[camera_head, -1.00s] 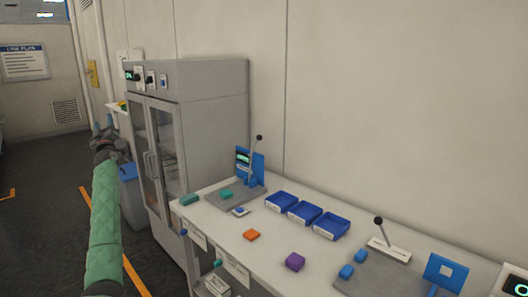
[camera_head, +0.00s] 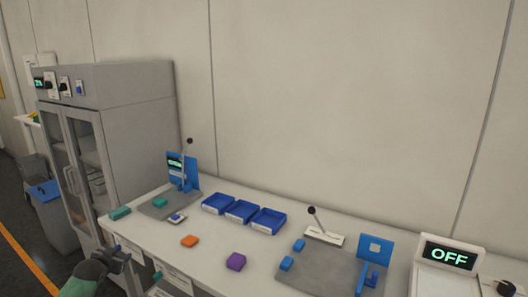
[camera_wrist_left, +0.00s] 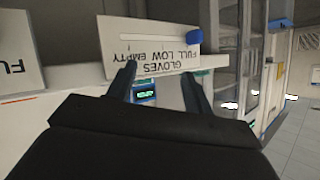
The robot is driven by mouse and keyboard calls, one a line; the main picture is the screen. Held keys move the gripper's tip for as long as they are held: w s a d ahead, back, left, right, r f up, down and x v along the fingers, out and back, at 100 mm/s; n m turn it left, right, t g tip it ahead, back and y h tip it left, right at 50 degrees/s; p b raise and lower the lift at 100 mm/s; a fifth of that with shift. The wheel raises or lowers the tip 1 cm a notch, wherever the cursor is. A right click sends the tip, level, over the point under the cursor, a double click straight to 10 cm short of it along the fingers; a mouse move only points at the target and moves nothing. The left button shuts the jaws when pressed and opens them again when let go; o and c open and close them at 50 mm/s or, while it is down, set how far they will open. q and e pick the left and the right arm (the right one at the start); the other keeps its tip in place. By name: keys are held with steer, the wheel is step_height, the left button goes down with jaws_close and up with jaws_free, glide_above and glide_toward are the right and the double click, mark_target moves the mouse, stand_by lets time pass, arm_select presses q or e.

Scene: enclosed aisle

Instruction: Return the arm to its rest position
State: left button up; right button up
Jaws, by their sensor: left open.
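My left gripper (camera_head: 138,268) is at the lower left of the head view, in front of the white workbench's front edge. Its green-sleeved arm enters from the bottom. In the left wrist view its two dark fingers (camera_wrist_left: 158,85) stand apart with nothing between them. A white label card reading GLOVES FULL LOW EMPTY (camera_wrist_left: 150,45) shows beyond the fingertips, with a blue slider knob (camera_wrist_left: 195,36). I cannot tell if the fingers touch it. My right gripper is in neither view.
An OFF display (camera_head: 449,257) stands at right. A grey cabinet (camera_head: 140,130) and blue-lidded bin (camera_head: 46,192) are at left.

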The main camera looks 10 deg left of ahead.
arm_select(q)
steer(key=s+d+f+m+g, duration=0.2)
steer(key=s+d+f+g, duration=0.1)
steer(key=s+d+f, duration=0.7)
steer(key=s+d+f+m+g, duration=0.1)
steer(key=s+d+f+g, duration=0.2)
steer(key=s+d+f, duration=0.65)
steer(key=s+d+f+m+g, duration=0.1)
steer(key=s+d+f+g, duration=0.15)
steer(key=s, duration=1.05)
steer(key=s+d+f+m+g, duration=0.15)
steer(key=s+d, duration=0.25)
steer(key=s, duration=0.9)
steer(key=d+n+g+h, duration=0.1)
steer(key=d+n+h, duration=0.3)
steer(key=d, duration=1.8)
steer(key=shift+n, duration=0.35)
